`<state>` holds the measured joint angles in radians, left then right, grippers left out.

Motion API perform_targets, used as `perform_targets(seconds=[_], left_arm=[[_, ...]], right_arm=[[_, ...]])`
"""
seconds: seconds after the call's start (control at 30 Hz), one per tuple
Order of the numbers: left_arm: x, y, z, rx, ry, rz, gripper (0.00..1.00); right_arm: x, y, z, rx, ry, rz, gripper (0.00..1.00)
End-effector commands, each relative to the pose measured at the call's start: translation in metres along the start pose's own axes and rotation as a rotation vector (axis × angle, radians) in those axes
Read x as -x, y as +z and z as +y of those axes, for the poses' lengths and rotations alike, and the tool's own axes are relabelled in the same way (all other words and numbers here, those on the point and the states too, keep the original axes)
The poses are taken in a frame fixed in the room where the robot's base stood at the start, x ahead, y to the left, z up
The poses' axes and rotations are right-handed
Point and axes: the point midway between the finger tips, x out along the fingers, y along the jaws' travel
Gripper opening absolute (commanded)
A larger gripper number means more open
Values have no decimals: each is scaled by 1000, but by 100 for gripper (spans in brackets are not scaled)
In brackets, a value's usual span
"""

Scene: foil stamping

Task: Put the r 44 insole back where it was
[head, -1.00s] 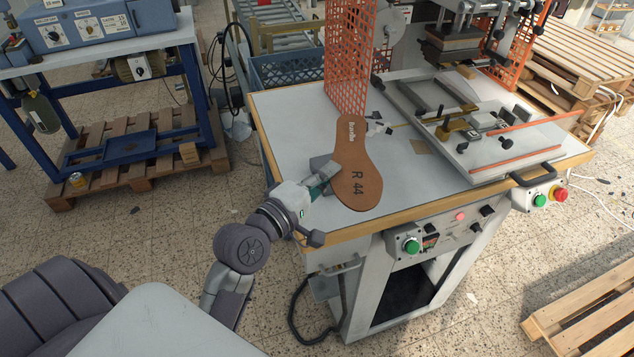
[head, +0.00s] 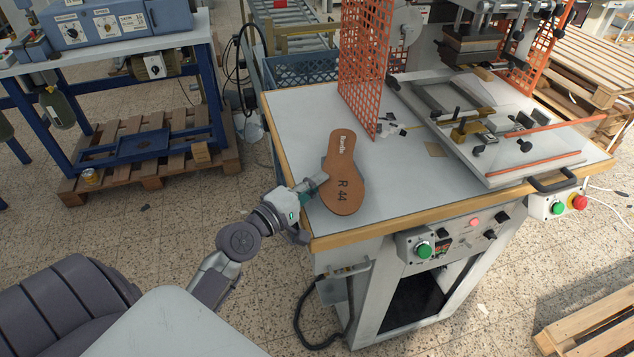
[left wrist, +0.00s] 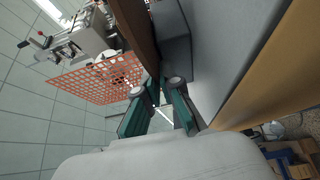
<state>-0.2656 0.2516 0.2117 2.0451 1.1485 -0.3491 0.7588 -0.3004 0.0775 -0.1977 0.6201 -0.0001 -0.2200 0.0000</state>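The R 44 insole (head: 341,183) is brown, with dark "R 44" lettering at its heel and white lettering at its toe end. It is over the left front part of the light grey machine table (head: 300,115). In the left wrist view it is a brown slab (left wrist: 136,30) seen nearly edge-on. A grey block (left wrist: 173,45) is close beside it there, partly hidden by the insole in the head view. My left gripper (head: 316,186) is at the insole's left edge. Its teal fingers (left wrist: 157,88) come together at the insole's edge and appear shut on it. My right gripper is not in view.
An orange mesh guard (head: 364,65) stands behind the insole. The stamping press bed (head: 500,140) is on the right of the table. Control buttons (head: 424,250) line the front. A blue crate (head: 300,70) is behind the table. A blue-framed bench (head: 120,50) is at left.

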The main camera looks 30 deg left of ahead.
Motion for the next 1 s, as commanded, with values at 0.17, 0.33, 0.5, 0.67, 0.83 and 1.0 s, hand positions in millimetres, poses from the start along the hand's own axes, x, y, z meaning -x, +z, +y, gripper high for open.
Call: perform_targets(seconds=[0.17, 0.33, 0.5, 0.67, 0.83, 1.0], left_arm=[[0, 0, -5, 0, 0, 0, 0], [0, 0, -3, 0, 0, 0, 31], [0, 0, -3, 0, 0, 0, 31], [0, 0, 1, 0, 1, 0, 31], [20, 0, -4, -2, -3, 0, 31], [58, 0, -6, -3, -4, -1, 31]], right_arm=[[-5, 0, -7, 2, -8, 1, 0], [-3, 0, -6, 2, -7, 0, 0], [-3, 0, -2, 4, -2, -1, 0], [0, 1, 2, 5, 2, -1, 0], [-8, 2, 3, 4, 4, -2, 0], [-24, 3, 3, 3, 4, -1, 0]])
